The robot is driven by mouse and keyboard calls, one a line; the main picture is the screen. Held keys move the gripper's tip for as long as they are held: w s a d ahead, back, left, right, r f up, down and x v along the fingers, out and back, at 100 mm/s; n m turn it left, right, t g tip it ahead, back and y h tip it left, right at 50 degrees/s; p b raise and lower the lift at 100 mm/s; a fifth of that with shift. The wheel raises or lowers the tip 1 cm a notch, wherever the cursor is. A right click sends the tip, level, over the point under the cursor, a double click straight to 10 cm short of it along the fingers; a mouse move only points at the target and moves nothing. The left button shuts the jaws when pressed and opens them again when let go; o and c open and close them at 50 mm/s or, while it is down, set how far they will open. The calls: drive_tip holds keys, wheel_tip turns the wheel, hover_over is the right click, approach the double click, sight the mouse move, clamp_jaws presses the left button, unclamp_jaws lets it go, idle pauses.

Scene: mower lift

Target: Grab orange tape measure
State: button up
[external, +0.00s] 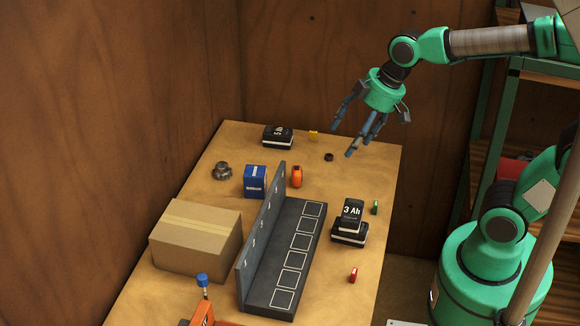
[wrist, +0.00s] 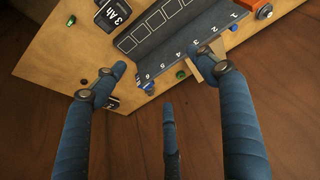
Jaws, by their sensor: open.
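The orange tape measure (external: 296,176) stands on the wooden bench, just right of the blue box and behind the far end of the dark rack. I cannot pick it out with certainty in the wrist view. My gripper (external: 353,136) has blue fingers spread open and empty, in the air above the far right part of the bench, up and to the right of the tape measure. The wrist view shows the open fingers (wrist: 165,78) over the bench edge, covering part of the bench.
The dark rack (external: 290,255) with an upright wall runs along the bench. A blue box (external: 255,181), a cardboard box (external: 195,238), a black battery (external: 278,136) and a "3 Ah" battery (external: 351,215) stand around it. A small dark ring (external: 328,157) lies below my gripper.

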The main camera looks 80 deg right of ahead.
drive_tip(key=w+d+f, duration=0.5)
drive_tip(key=w+d, duration=0.2)
drive_tip(key=w, duration=0.1)
drive_tip(key=n+b, duration=0.1)
approach(299, 169)
drive_tip(key=d+r, duration=0.1)
drive_tip(key=r, duration=0.1)
drive_tip(key=shift+g+y, duration=0.3)
drive_tip(key=shift+f, duration=0.1)
drive_tip(key=shift+b+x, duration=0.8)
drive_tip(key=shift+x, duration=3.35)
drive_tip(key=shift+b+x, duration=0.55)
drive_tip(key=shift+x, duration=2.1)
drive_tip(key=shift+a, duration=0.1)
